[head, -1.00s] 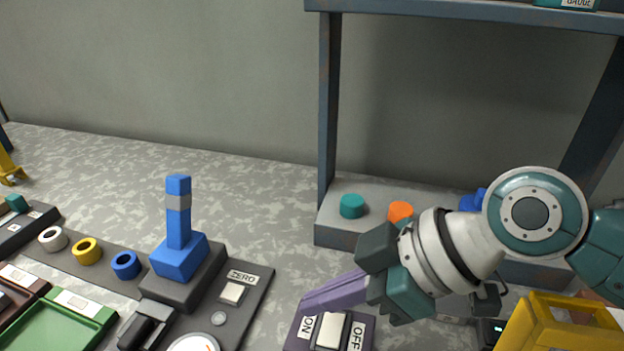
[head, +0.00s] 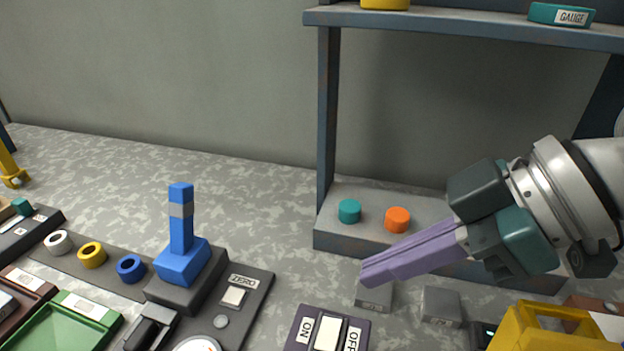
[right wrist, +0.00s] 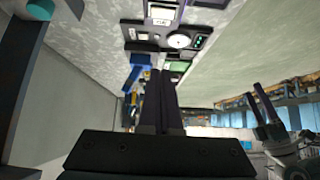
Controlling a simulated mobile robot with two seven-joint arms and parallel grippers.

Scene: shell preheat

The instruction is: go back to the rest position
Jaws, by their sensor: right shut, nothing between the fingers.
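My right gripper (head: 366,276) comes in from the right in the head view. Its purple fingers are together with nothing between them, pointing left. The fingers are above and to the right of the ON/OFF switch box (head: 329,331) and apart from it. In the right wrist view the shut fingers (right wrist: 163,75) point up the picture towards the bench devices. My left gripper is not in the head view; an arm with two dark fingers (right wrist: 262,100) shows at the right of the right wrist view, and looks like my left one, with its fingers apart.
A shelf (head: 470,28) carries a teal gauge item (head: 561,15). Teal (head: 349,211) and orange (head: 397,219) cylinders stand on its base. Grey blocks (head: 441,306) and a yellow frame (head: 550,328) lie near my right gripper. A blue upright device (head: 182,255) stands left. The bench behind it is clear.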

